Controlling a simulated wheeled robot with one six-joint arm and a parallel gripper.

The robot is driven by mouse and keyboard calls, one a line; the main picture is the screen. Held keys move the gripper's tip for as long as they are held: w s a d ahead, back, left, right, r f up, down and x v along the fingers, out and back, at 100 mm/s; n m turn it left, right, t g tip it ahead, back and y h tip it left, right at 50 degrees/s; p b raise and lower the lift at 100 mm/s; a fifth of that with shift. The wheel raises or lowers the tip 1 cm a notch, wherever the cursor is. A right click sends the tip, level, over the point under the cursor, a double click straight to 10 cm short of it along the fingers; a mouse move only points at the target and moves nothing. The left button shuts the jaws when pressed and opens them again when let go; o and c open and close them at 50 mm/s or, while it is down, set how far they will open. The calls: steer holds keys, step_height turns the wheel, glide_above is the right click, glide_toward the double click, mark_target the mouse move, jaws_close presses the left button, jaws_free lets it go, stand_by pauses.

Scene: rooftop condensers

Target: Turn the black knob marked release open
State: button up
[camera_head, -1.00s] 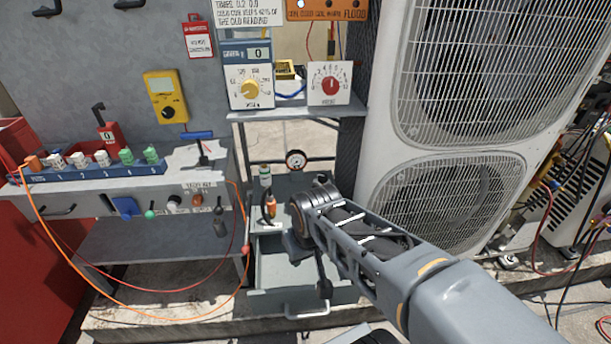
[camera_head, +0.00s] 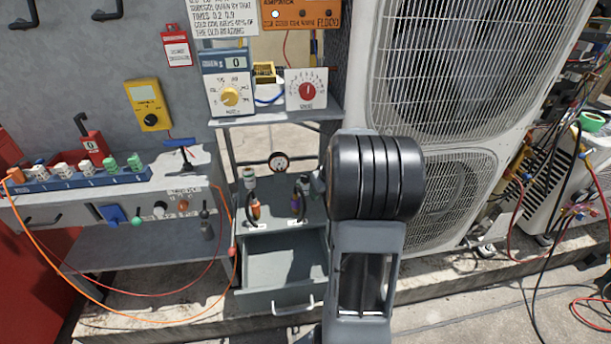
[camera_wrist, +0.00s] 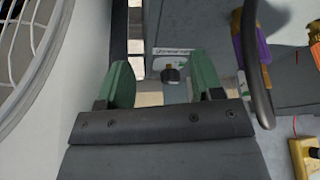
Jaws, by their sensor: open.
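The black knob (camera_wrist: 170,75) shows in the wrist view, on a short brass-coloured stem under a pale label plate (camera_wrist: 173,51) whose lettering is too small to read. My gripper (camera_wrist: 164,84) is open, with one green finger on each side of the knob in the picture. I see no contact between fingers and knob, and I cannot tell the depth between them. In the head view my arm blocks the area around the knob, so I do not make it out there.
A purple fitting (camera_wrist: 250,40) with a black hose stands right of the right finger. An open grey drawer (camera_head: 285,262) lies below the shelf. The large condenser (camera_head: 440,150) stands close on the right.

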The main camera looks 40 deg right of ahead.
mark_target(305, 176)
steer(key=w, duration=0.3)
steer(key=w+d, duration=0.1)
steer(key=w, duration=0.6)
steer(key=shift+d, duration=0.15)
steer(key=shift+x, duration=0.9)
steer(key=shift+w+f, duration=0.45)
steer(key=shift+f, duration=0.1)
